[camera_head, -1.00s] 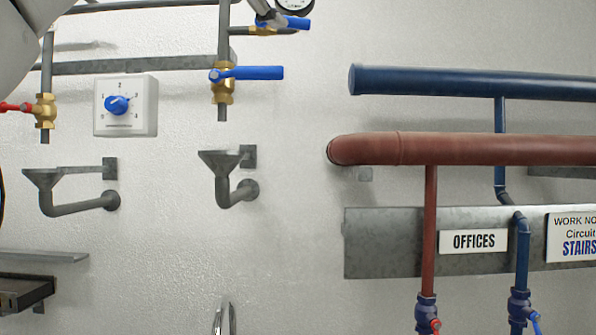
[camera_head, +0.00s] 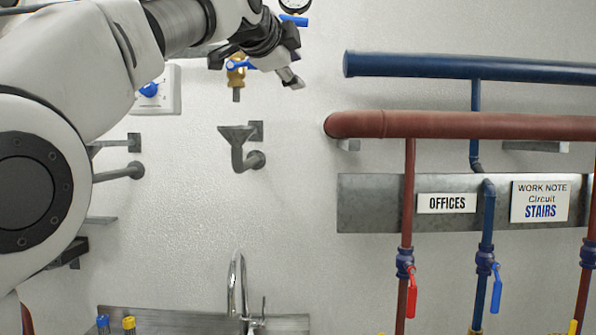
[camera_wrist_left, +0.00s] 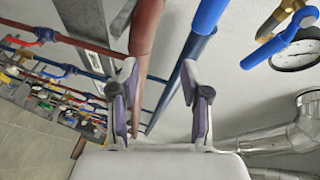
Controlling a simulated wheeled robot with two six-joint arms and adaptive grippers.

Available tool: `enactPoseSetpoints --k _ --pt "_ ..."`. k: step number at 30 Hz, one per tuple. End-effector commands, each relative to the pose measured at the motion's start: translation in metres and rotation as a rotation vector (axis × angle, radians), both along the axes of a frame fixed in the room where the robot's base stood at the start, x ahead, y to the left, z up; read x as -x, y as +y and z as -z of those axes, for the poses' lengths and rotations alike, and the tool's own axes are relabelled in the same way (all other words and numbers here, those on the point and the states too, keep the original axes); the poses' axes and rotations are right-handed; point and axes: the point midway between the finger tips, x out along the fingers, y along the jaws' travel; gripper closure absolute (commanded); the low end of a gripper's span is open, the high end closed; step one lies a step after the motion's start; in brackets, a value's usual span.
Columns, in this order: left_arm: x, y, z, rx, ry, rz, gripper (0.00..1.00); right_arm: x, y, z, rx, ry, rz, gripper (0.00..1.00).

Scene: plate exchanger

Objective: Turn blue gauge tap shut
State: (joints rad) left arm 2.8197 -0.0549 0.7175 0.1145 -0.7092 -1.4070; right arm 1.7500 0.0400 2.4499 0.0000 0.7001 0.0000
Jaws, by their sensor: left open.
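The blue gauge tap handle (camera_head: 293,20) shows at the top of the head view, just below the gauge (camera_head: 295,5) and partly behind my left arm. In the left wrist view the blue gauge tap handle (camera_wrist_left: 285,40) is at the upper right, beside the gauge (camera_wrist_left: 298,55). My left gripper (camera_head: 256,72) is open and empty, below the gauge tap in the head view. Its two spread fingers (camera_wrist_left: 162,98) show in the wrist view, with the handle outside them to the right. My right gripper is not in view.
A brass valve (camera_head: 236,74) with a blue lever is partly hidden by my left gripper. A dial box (camera_head: 170,95) and drain funnel (camera_head: 238,135) are on the wall. Blue (camera_head: 450,67) and red (camera_head: 450,125) pipes run right. A silver tap (camera_head: 238,285) stands below.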

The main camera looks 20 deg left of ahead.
Motion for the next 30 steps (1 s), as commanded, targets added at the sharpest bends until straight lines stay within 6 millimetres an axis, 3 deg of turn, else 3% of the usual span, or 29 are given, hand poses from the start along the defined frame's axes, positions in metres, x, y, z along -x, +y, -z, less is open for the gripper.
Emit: enactPoseSetpoints --k 15,30 --pt "-0.064 0.011 0.107 0.121 0.135 -0.051 0.53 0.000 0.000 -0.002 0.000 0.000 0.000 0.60" --pt "-0.104 0.020 0.216 0.234 0.258 -0.111 0.53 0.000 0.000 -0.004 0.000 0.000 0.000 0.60"
